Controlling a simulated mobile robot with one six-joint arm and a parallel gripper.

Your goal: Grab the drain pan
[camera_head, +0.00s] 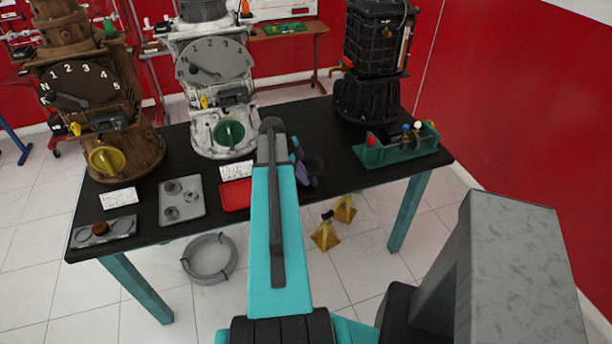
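A round grey shallow pan or ring (210,258) lies on the floor under the table's front edge; it looks like the drain pan, but I cannot tell for sure. A flat red tray (235,196) lies on the table, partly hidden behind my teal arm. My arm reaches up the middle of the view over the table. My gripper (311,170) shows only as a small dark and purplish part beside the arm, over the table right of the red tray. The arm hides much of it, and its fingers are unclear. It is apart from the grey round thing.
The black table (330,150) carries a brown engine trainer (85,95), a white one (215,75), a black one (370,70), a grey parts tray (183,213) and a green tool tray (400,152). Yellow stands (326,236) are on the floor. Floor in front is partly clear.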

